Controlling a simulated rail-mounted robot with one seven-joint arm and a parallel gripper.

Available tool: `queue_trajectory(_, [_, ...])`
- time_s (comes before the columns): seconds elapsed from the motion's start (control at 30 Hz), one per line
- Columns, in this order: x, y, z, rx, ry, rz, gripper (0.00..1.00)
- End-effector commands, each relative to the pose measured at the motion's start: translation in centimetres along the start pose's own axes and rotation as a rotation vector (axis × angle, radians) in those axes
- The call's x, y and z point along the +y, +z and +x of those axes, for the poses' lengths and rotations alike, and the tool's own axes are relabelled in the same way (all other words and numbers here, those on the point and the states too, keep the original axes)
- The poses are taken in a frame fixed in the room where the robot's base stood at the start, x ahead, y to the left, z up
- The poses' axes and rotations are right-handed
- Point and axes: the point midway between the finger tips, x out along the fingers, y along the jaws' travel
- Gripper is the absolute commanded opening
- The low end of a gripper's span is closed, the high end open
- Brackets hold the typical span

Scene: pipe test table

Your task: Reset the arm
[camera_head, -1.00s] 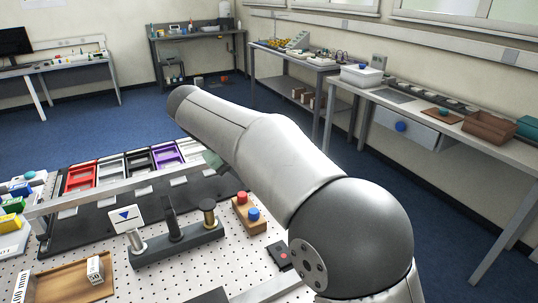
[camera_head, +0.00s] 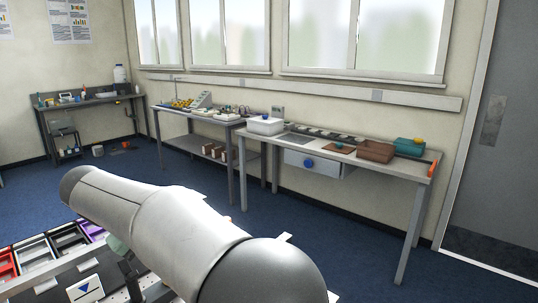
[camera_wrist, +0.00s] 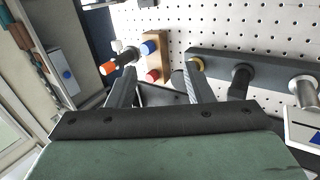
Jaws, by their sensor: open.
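My arm stretches across the lower left of the head view, and its gripper end is hidden there. In the wrist view my gripper (camera_wrist: 161,76) is open, with its two dark fingers apart and nothing seen held between them. The fingers point over the white pegboard (camera_wrist: 220,25). A wooden block (camera_wrist: 153,62) with a blue and a red knob lies beyond the fingertips. A grey rack (camera_wrist: 270,72) with upright posts is to the right of the right finger.
A black cylinder with an orange end (camera_wrist: 108,68) is near the left finger. A card with a blue triangle (camera_head: 86,289) and coloured trays (camera_head: 36,252) show at lower left. A side bench (camera_head: 376,165) with a brown bin (camera_head: 375,151) stands along the wall. Blue floor between is clear.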

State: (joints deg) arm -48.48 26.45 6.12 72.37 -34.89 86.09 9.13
Motion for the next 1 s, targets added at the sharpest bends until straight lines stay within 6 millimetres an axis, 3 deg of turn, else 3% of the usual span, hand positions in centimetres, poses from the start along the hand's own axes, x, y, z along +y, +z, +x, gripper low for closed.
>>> queue_trajectory(0.03, [1.3, 1.1, 0.8, -0.015, -0.011, 0.018, 0.47])
queue_trajectory(0.17, [3.2, 3.9, 2.7, -0.041, -0.056, 0.049, 0.47])
queue_trajectory(0.37, [6.1, 10.0, 6.1, -0.089, -0.141, 0.130, 0.47])
queue_trajectory(0.47, [7.3, 14.7, 8.3, -0.118, -0.203, 0.200, 0.47])
queue_trajectory(0.57, [7.8, 21.2, 10.9, -0.150, -0.285, 0.311, 0.47])
queue_trajectory(0.7, [5.8, 30.7, 14.1, -0.179, -0.403, 0.508, 0.47])
queue_trajectory(0.8, [3.4, 35.7, 15.6, -0.187, -0.465, 0.640, 0.47])
queue_trajectory(0.9, [1.1, 38.8, 16.5, -0.190, -0.505, 0.739, 0.47])
queue_trajectory(1.0, [-0.3, 40.4, 17.0, -0.190, -0.524, 0.796, 0.47])
